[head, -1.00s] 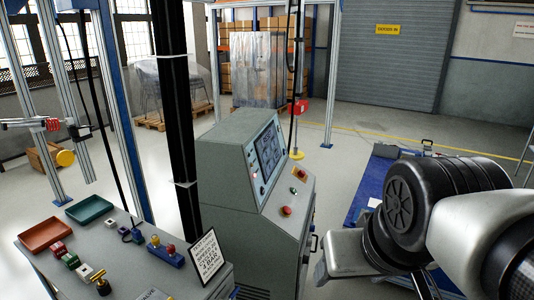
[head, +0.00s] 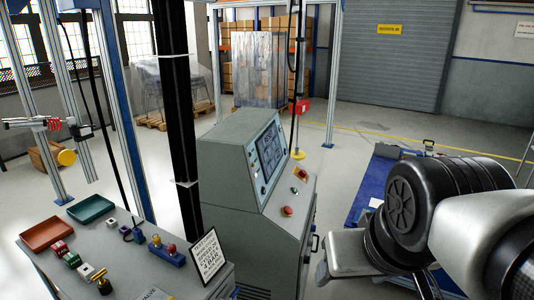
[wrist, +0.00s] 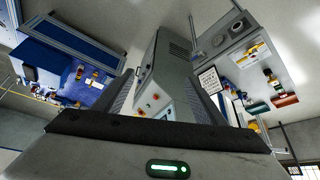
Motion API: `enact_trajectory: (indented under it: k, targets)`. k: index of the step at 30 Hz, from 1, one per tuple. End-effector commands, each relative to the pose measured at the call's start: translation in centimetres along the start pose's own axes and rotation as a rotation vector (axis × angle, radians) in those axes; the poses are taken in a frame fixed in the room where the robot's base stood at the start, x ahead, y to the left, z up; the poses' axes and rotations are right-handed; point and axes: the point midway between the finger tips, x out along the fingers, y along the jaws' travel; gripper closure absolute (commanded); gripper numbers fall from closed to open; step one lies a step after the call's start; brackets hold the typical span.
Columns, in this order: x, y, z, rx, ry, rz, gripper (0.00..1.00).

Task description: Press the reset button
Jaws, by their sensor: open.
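A grey-green control console (head: 225,165) stands upright at the centre of the head view. Its sloped front has a screen (head: 268,152) and a button panel. The panel holds a large red button (head: 287,211), a small green button (head: 294,190) and a red control on a yellow plate (head: 301,173). Their labels are too small to read, so I cannot tell which is the reset button. In the wrist view, the console (wrist: 172,62) and its panel show beyond my gripper (wrist: 164,92). The gripper is open and empty, apart from the panel. The head view does not show its fingertips clearly.
A grey bench (head: 130,255) at lower left carries a red tray (head: 47,233), a green tray (head: 90,209), several small parts and a printed sign (head: 207,255). Metal frame posts rise behind. A blue-topped table (head: 368,190) is partly behind my arm. Floor behind the console is open.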

Motion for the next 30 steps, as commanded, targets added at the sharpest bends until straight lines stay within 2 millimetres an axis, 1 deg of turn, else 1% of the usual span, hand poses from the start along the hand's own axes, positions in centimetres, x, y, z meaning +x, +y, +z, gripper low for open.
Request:
enact_trajectory:
  k: [4, 14, 15, 16, 30]
  targets:
    - [0.00, 0.00, 0.00, 0.000, 0.000, 0.000, 0.35]
    - [0.00, 0.00, 0.00, 0.000, 0.000, 0.000, 0.91]
    - [0.00, 0.00, 0.00, 0.000, 0.000, 0.000, 0.98]
    - [0.00, 0.00, 0.00, 0.000, 0.000, 0.000, 1.00]
    - [0.00, 0.00, 0.00, 0.000, 0.000, 0.000, 1.00]
